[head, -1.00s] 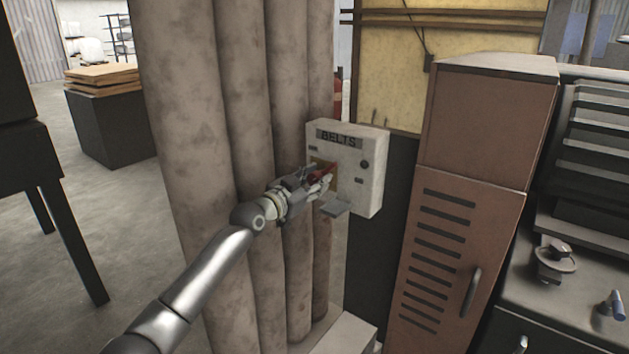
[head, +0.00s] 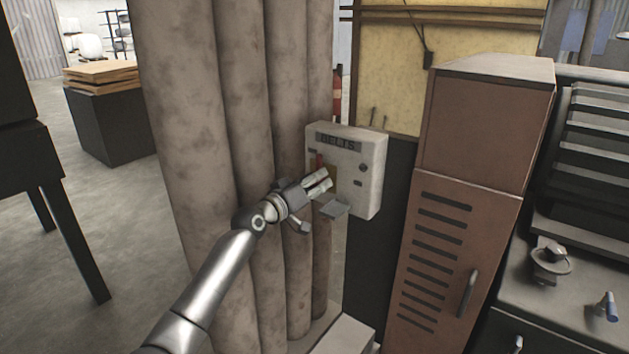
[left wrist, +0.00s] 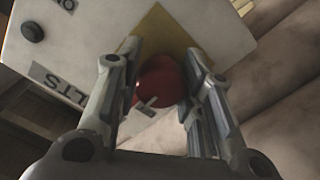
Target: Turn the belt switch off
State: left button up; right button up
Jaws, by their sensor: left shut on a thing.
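The belt switch box (head: 371,170) is a pale box with a dark label at its top, mounted beside the large pipes. Its red switch handle (head: 320,160) shows just above my left gripper (head: 320,182), over a yellowish plate. In the left wrist view the round red handle (left wrist: 160,80) sits between the two fingers of my left gripper (left wrist: 163,68), in front of the yellow plate (left wrist: 162,30). The left gripper is shut on the handle; the exact contact is partly hidden. My right gripper is in neither view.
Large vertical pipes (head: 235,150) stand close to the left of the box. A brown cabinet (head: 462,230) with slots stands to the right.

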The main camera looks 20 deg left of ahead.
pick_arm(q)
jog(key=shift+o, duration=0.3)
jog(key=shift+r+n, duration=0.2)
jog(key=shift+n, duration=0.4)
jog(key=shift+a+r, duration=0.15)
jog(key=shift+r, duration=0.05)
jog(key=o, duration=1)
jog(key=shift+w, duration=0.1)
jog(key=shift+c, duration=0.2)
jog(key=shift+a+f, duration=0.1)
jog(key=shift+f, duration=0.1)
jog(key=shift+s+a+f, duration=0.1)
jog(key=shift+s+f, duration=0.05)
jog(key=shift+s, duration=0.4)
jog(key=v, duration=1.1)
